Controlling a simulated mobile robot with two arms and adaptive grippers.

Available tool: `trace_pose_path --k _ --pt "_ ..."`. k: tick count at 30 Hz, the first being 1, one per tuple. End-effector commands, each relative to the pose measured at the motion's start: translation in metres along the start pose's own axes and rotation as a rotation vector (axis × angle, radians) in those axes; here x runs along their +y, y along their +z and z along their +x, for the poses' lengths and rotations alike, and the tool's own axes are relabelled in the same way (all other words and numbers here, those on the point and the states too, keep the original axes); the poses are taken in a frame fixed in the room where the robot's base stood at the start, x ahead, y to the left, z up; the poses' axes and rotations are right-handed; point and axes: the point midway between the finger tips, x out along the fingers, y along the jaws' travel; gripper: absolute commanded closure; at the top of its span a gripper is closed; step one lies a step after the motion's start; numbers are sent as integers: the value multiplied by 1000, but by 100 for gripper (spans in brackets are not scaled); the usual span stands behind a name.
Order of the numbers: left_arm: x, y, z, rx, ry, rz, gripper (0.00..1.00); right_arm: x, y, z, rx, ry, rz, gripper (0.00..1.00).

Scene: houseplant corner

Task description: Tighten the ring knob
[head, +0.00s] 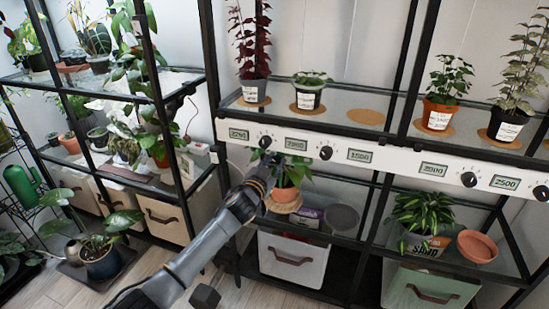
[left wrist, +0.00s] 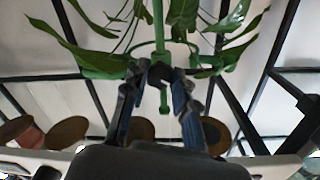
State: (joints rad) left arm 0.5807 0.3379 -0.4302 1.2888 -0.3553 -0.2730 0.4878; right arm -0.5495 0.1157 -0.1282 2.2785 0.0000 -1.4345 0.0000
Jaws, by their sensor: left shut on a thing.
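My left gripper (head: 264,168) is at the plant in the orange pot (head: 286,194) on the lower shelf, and hides part of its leaves. In the left wrist view, my left gripper (left wrist: 160,78) has its two fingers closed around a small dark knob (left wrist: 161,73). A green support ring (left wrist: 105,62) spreads to both sides behind it, with a green upright rod (left wrist: 158,28) and broad leaves around it. A short green piece (left wrist: 163,101) shows between the fingers. How tight the knob is cannot be seen. My right gripper is not in view.
A white panel (head: 360,156) with number displays and black dials runs just above the gripper. Potted plants stand on the upper glass shelf.

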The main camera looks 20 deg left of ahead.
Motion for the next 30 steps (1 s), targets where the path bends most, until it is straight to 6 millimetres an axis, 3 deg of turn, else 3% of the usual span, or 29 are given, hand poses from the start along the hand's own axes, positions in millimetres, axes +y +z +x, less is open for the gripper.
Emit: trace_pose_path --k 12,30 --pt "0 -3 0 -23 -3 396 100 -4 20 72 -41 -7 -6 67" --pt "1 -2 0 -57 -9 965 100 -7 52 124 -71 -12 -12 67"
